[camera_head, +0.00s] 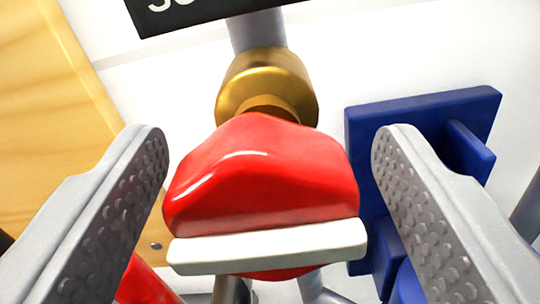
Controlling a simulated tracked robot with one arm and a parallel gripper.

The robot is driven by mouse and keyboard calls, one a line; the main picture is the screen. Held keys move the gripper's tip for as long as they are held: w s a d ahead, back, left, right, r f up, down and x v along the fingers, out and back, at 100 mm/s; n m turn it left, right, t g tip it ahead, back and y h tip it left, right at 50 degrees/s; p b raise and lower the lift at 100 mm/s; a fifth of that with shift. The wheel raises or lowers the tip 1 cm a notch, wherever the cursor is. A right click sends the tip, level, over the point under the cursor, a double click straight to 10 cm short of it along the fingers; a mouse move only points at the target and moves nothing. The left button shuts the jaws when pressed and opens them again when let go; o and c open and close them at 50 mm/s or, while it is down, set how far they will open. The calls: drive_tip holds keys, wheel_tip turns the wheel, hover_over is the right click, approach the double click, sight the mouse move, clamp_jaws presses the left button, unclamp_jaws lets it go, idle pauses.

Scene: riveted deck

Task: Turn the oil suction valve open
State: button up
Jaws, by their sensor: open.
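A red valve handle (263,178) with a white bar (267,247) across its front fills the middle of the head camera view. It sits in front of a brass valve body (266,84) on a grey pipe (257,30). My gripper (268,150) is open, with one grey studded finger on each side of the red handle. A gap shows between the handle and the right finger; the left finger is very close to it, and I cannot tell if they touch. The handle hides part of the brass body and what lies below.
A black sign (195,12) with cut-off white lettering is above the valve. A blue bracket (425,112) stands right behind the right finger. A wooden panel (45,110) is at the left, and a white wall (400,50) lies behind. Another red part (146,283) shows at the lower left.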

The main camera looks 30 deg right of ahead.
drive_tip(key=c, duration=1)
drive_tip(key=shift+d, duration=0.25)
drive_tip(key=shift+a+f, duration=0.1)
drive_tip(key=shift+a, duration=0.05)
drive_tip(key=n, duration=0.3)
drive_tip(key=shift+n, duration=0.3)
drive_tip(key=n+b, duration=0.2)
drive_tip(key=n, duration=0.2)
drive_tip(key=shift+a+f+n, duration=0.1)
drive_tip(key=shift+a+n, duration=0.05)
drive_tip(key=shift+n, duration=0.15)
drive_tip(key=n+b, duration=0.5)
drive_tip(key=shift+w+f+b, duration=0.1)
drive_tip(key=shift+b, duration=0.2)
drive_tip(key=shift+a+n+b, duration=0.1)
drive_tip(key=shift+n+b, duration=1.45)
drive_tip(key=shift+n, duration=0.75)
